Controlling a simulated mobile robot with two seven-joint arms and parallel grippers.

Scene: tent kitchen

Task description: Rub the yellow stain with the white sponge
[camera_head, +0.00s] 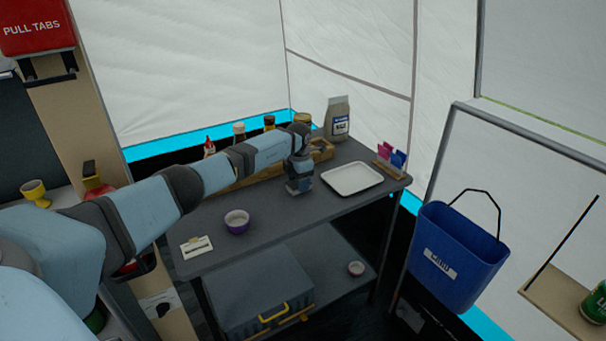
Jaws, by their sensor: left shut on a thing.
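My left arm reaches in from the left over the dark grey table (262,221). My left gripper (299,187) points down at the table top, left of the white tray. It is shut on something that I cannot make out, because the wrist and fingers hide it. I see no white sponge and no yellow stain plainly in this view; the table top under and behind the gripper is partly hidden. My right gripper is not in view.
A white tray (353,179) lies right of the gripper. A purple bowl (237,221) and a small white card (197,247) are nearer. A bag (338,119) and bottles stand behind. A blue bin (456,258) hangs at right. The table's front middle is bare.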

